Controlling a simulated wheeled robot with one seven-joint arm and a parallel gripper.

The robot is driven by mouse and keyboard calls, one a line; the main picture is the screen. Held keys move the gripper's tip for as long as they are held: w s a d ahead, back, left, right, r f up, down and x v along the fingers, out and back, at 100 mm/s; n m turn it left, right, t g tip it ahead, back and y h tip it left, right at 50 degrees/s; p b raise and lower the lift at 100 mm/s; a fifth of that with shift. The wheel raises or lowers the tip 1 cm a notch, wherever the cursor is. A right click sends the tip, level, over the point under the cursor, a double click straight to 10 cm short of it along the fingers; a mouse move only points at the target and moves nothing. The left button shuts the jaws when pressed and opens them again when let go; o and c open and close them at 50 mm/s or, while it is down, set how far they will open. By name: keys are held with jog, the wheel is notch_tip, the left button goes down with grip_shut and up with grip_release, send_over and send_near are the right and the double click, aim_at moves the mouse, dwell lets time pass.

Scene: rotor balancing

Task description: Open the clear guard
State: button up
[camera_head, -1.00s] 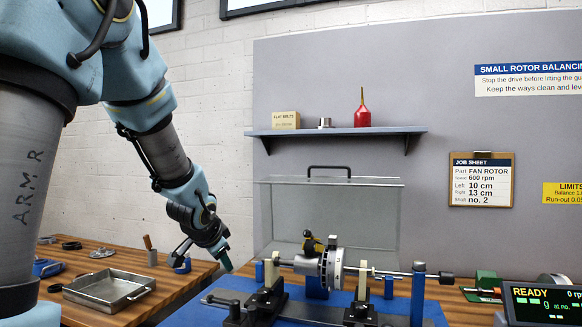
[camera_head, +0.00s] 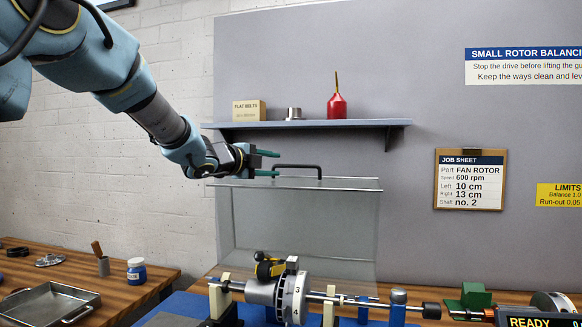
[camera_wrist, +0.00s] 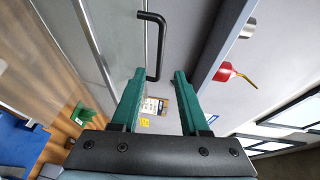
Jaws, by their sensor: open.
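The clear guard (camera_head: 300,225) is a glass-like panel box standing behind the rotor, with a black bar handle (camera_head: 298,166) on its top. My gripper (camera_head: 270,164) is open and empty at the left of the handle, its green fingers pointing right toward it. In the wrist view, the handle (camera_wrist: 161,45) lies ahead of the fingertips (camera_wrist: 157,78), near the left finger, and does not appear held. The rotor (camera_head: 290,297) with its numbered white disc sits on its shaft in front of the guard.
A shelf (camera_head: 310,124) with a belts box (camera_head: 249,111), a metal part (camera_head: 293,113) and a red oil can (camera_head: 337,106) is just above my gripper. A metal tray (camera_head: 50,303) stands on the left bench. The READY display (camera_head: 535,321) is at lower right.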

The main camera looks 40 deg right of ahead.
aim_at(294, 167)
jog(key=p+x, duration=0.3)
jog(key=x, duration=0.6)
jog(key=shift+d+p, duration=0.15)
jog(key=shift+p, duration=0.2)
jog(key=shift+w+d+f, duration=0.1)
jog(key=shift+d+f, duration=0.1)
jog(key=shift+d, duration=0.5)
grip_shut()
dwell(0.4)
